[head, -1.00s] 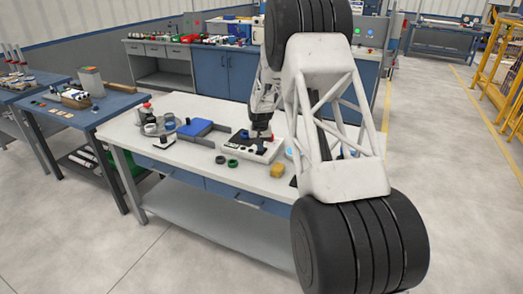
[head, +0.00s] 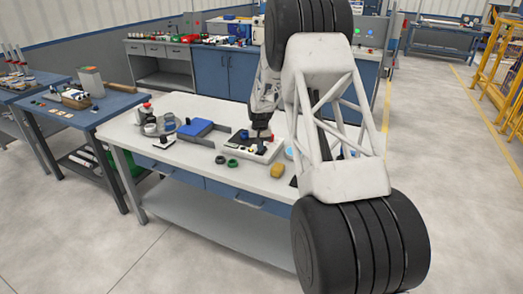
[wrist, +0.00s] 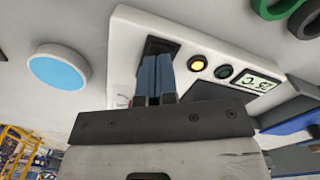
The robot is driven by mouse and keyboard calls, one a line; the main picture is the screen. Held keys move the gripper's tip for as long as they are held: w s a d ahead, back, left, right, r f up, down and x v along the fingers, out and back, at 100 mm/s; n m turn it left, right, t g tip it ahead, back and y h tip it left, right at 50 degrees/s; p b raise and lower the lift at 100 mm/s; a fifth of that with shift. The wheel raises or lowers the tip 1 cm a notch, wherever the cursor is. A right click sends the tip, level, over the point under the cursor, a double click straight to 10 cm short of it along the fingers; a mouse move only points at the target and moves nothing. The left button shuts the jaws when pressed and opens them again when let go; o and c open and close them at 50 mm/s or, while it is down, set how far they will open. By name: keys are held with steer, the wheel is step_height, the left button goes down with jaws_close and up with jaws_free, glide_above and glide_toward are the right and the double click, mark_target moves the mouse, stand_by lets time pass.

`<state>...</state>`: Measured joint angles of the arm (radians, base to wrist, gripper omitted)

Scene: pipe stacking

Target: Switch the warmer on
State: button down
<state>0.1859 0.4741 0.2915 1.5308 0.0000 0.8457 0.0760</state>
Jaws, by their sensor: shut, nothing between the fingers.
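The warmer (head: 268,154) is a low white box on the white-topped workbench in the head view. In the wrist view its white panel (wrist: 128,42) carries a black switch (wrist: 160,46), a lit yellow lamp (wrist: 197,63), a dark green lamp (wrist: 223,72) and a small display (wrist: 259,84) that seems to read 25 °C, seen turned over. My gripper (wrist: 157,60) is shut and empty, with its blue-grey fingertips at the switch. They partly hide it, and I cannot tell whether they press it. In the head view my gripper (head: 261,138) is over the warmer.
A light-blue disc (wrist: 59,70) lies beside the warmer. A green ring (head: 232,163), a dark ring (head: 220,160) and a yellow lump (head: 277,171) are in front of it. A blue box (head: 196,128) and several containers stand to the left. The bench's front left is clear.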

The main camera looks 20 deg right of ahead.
steer(key=shift+r, duration=3.1)
steer(key=s+a+r, duration=0.4)
steer(key=s+r, duration=0.3)
steer(key=s, duration=0.3)
steer(key=s+a+r+n+t, duration=0.1)
steer(key=s+a+r, duration=0.2)
steer(key=s+r, duration=0.55)
steer(key=s+a+r, duration=0.4)
steer(key=s+r, duration=0.2)
steer(key=s, duration=0.5)
steer(key=s+a+f+n, duration=0.1)
steer(key=s+a, duration=0.1)
steer(key=s, duration=1.4)
steer(key=s+a+t, duration=0.1)
steer(key=s+a, duration=0.2)
steer(key=s, duration=1.2)
steer(key=shift+s+a+f+n+t, duration=0.3)
steer(key=shift+s+a+f+n, duration=0.05)
steer(key=shift+f+n, duration=0.05)
